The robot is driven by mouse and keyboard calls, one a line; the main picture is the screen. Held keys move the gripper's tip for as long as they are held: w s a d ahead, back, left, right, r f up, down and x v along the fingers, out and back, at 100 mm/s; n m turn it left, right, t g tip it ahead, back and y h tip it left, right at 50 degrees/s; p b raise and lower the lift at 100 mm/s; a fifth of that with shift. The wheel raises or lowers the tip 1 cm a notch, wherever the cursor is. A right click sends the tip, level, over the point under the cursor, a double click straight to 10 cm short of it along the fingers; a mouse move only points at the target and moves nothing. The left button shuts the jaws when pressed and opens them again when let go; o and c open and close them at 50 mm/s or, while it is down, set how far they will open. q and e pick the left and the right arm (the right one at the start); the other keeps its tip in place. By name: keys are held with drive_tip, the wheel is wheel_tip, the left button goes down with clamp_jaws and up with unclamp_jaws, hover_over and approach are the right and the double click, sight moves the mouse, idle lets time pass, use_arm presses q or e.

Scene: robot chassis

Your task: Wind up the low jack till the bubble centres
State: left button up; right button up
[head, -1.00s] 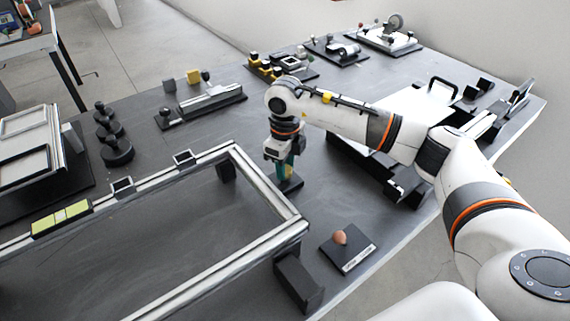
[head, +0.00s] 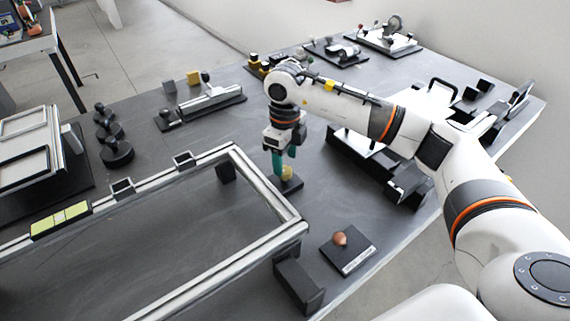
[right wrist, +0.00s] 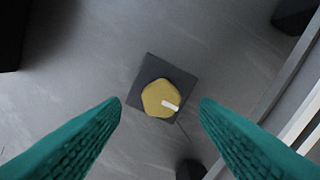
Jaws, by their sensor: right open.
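A yellow rounded knob (head: 287,173) stands on a small dark square base (head: 291,186) beside the corner of a pale metal frame (head: 270,190). In the right wrist view the knob (right wrist: 158,97) has a white mark, lying toward lower right, and sits on its dark base (right wrist: 150,66). My right gripper (head: 282,168) has teal fingers and is above the knob, open and empty; in the wrist view its fingertips (right wrist: 161,101) lie either side of the knob, apart from it. A yellow-green strip (head: 61,219) lies on the frame's left end; no bubble can be made out.
A brown knob on a dark labelled plate (head: 354,258) is right of the frame. Black stacked knobs (head: 114,152) and a grey panel unit (head: 30,150) stand left. Block fixtures (head: 212,99) stand behind. A dark assembly (head: 360,160) lies under my right arm.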

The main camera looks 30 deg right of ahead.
sight(285, 169)
wheel_tip(285, 169, up, 9)
idle(0.3)
idle(0.4)
